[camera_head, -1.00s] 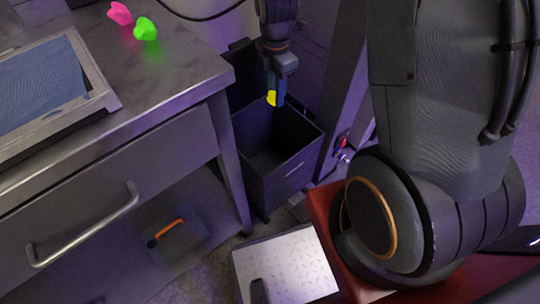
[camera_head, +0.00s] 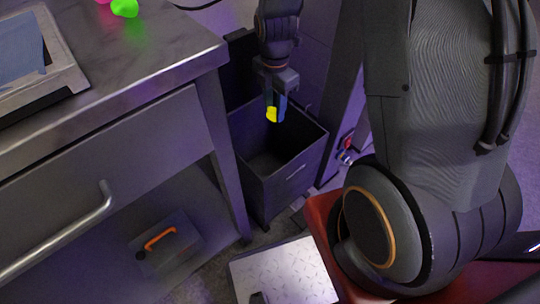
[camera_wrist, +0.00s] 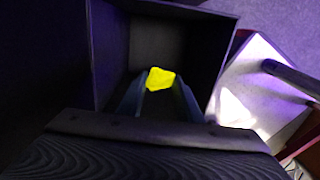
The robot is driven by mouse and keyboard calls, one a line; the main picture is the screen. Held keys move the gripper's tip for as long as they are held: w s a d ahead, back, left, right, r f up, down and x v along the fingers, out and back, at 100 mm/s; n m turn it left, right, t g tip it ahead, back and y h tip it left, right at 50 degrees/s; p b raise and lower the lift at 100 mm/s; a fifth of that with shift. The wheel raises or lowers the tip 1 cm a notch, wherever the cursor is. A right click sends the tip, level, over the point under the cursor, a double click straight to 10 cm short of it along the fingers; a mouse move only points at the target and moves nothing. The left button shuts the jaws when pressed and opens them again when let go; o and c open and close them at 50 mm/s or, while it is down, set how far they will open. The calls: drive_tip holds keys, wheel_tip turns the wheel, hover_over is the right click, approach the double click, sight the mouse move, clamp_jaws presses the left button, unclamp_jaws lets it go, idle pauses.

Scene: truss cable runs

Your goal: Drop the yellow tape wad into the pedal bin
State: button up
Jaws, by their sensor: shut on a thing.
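The yellow tape wad (camera_head: 272,114) is held between the fingertips of my gripper (camera_head: 276,104), which points down over the open bin. In the wrist view the yellow wad (camera_wrist: 160,78) sits between the two fingers, with the bin's dark inside behind it. The pedal bin (camera_head: 292,178) is a dark, square, open-topped box beside the bench leg, and its lid (camera_head: 240,62) stands raised at the back. The wrist view also shows the bin's rim and walls (camera_wrist: 215,50) around the wad. The bin floor is in shadow.
A steel bench (camera_head: 130,75) with a drawer handle stands at the left; a green wad (camera_head: 125,8) lies on it. A case with an orange handle (camera_head: 160,240) is on the shelf below. A tread-plate step (camera_head: 285,272) lies in front of the bin. A slanted post (camera_head: 340,100) stands right of the bin.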

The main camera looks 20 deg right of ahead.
drive_tip(key=shift+f, duration=0.1)
drive_tip(key=o, duration=1.1)
drive_tip(key=shift+r+p, duration=1)
drive_tip(key=shift+r, duration=2.95)
drive_tip(key=shift+d, duration=0.1)
